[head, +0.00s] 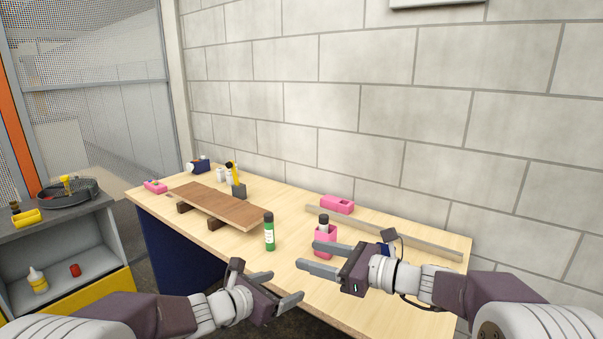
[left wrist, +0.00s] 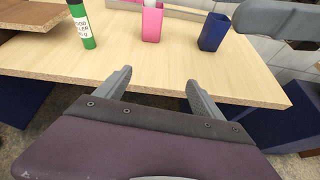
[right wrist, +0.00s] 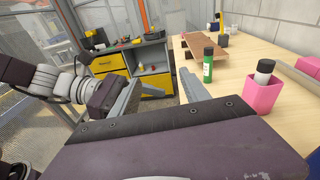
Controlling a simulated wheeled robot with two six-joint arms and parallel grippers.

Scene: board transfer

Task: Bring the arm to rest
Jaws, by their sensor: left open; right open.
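My left gripper (head: 276,287) is open and empty in the head view, in front of the bench's near edge. In the left wrist view its fingers (left wrist: 160,92) stand apart with the bench edge behind them. My right gripper (head: 319,259) is open and empty, over the front part of the bench near the pink cup (head: 325,241). In the right wrist view its fingers (right wrist: 158,98) are spread with nothing between them. A brown board (head: 215,206) lies across dark wooden blocks (head: 217,223) on the bench, apart from both grippers.
A green bottle (head: 269,232) stands beside the board's near end. A pink box (head: 337,204) and a long metal strip (head: 420,239) lie toward the wall. A blue cup (left wrist: 213,32) stands right of the pink cup. A grey cabinet (head: 50,250) stands at the left.

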